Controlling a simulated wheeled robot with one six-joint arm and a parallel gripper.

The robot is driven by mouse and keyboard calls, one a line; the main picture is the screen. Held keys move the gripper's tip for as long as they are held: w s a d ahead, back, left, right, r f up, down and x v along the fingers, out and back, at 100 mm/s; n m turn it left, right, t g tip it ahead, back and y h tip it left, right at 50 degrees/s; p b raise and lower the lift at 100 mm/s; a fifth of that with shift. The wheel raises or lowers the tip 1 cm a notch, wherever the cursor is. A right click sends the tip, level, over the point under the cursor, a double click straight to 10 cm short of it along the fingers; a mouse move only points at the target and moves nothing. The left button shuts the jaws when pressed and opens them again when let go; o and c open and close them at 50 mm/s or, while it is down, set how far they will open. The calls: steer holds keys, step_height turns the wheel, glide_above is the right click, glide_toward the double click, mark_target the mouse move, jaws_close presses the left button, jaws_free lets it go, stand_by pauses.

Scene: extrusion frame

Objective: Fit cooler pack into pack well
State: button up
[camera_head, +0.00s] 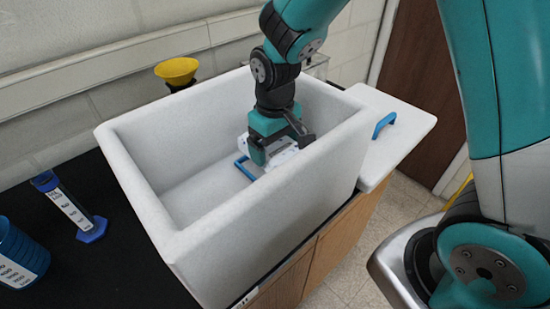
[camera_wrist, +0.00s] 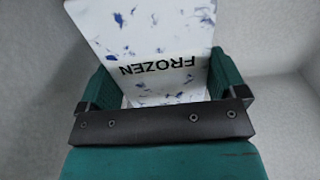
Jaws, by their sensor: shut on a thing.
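The cooler pack (camera_wrist: 150,35) is white with blue flecks and the word FROZEN; it fills the upper middle of the wrist view. My gripper (camera_head: 279,148) reaches down inside a white foam cooler box and is shut on the pack. In the head view only a small part of the pack (camera_head: 285,155) shows beside the fingers. A blue rectangular outline (camera_head: 243,168) lies on the box floor, just left of my gripper; it looks like the pack well, partly hidden by the gripper and pack. I cannot tell whether the pack touches the floor.
The foam box (camera_head: 262,218) has high thick walls around my gripper. Its lid (camera_head: 405,127) with a blue handle lies to the right. A blue-based cylinder (camera_head: 75,212), a blue beaker (camera_head: 18,255) and a yellow funnel (camera_head: 177,70) stand outside. The box's left floor is clear.

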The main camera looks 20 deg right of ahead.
mark_target(275, 146)
steer(key=shift+f+p, duration=0.3)
steer(key=shift+f, duration=2.25)
steer(key=shift+f, duration=0.1)
steer(key=o, duration=0.8)
steer(key=shift+o, duration=0.2)
step_height(275, 146, up, 12)
steer(key=shift+r+b, duration=0.1)
steer(key=shift+b, duration=1.05)
steer(key=shift+r, duration=0.1)
